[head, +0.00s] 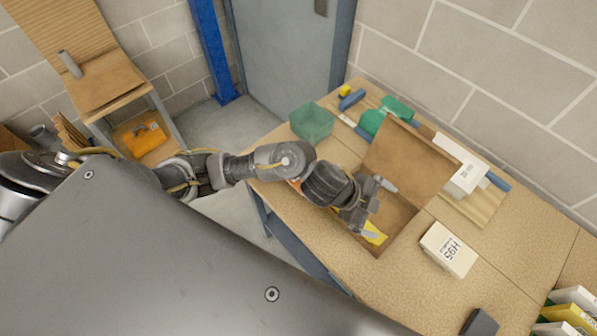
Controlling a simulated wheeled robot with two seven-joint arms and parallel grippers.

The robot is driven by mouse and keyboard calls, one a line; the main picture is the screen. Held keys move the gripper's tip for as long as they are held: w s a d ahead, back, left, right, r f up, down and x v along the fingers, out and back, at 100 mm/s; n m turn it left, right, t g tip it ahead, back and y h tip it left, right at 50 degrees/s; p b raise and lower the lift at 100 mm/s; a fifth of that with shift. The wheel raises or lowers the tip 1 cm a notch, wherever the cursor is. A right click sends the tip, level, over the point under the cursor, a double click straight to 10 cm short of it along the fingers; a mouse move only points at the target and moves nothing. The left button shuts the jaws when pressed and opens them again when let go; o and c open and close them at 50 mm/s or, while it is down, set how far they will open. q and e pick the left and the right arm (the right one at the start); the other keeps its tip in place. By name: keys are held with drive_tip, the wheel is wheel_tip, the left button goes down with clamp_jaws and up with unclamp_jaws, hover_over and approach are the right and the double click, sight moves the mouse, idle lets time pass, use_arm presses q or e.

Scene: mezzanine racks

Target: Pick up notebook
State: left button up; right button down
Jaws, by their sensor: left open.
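My left gripper (377,210) is open above an open cardboard box (412,160) on the workbench. Its two fingers are spread, with no object visible between them. A flat yellow item (375,232) shows in the box just below the lower fingertip. It may be the notebook, but most of it is hidden by my gripper and wrist, and I cannot tell whether they touch. My right gripper is not in view.
The bench (345,268) also holds a white H95 box (448,250), a green translucent block (312,122), a white carton (464,179) and a dark object (480,323). A block wall stands behind. Bare bench lies around the H95 box.

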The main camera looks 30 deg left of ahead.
use_arm(q)
drive_tip(key=w+a+m+g+y, duration=0.1)
drive_tip(key=w+a+g+y, duration=0.2)
drive_tip(key=a, duration=1)
drive_tip(key=w+a+m+g+y, duration=0.15)
drive_tip(key=w+a+y, duration=0.35)
drive_tip(key=a, duration=0.8)
drive_tip(key=shift+y, duration=0.3)
drive_tip(key=f, duration=0.2)
drive_tip(key=s+f, duration=0.1)
drive_tip(key=f, duration=0.1)
drive_tip(key=shift+s+d+f, duration=0.1)
drive_tip(key=shift+d+f, duration=0.1)
drive_tip(key=shift+f, duration=0.55)
drive_tip(key=shift+a+f, duration=0.15)
drive_tip(key=shift+f, duration=1.15)
drive_tip(key=shift+a+f, duration=0.1)
drive_tip(key=shift+f, duration=1.15)
drive_tip(key=c, duration=1)
drive_tip(key=shift+r, duration=0.1)
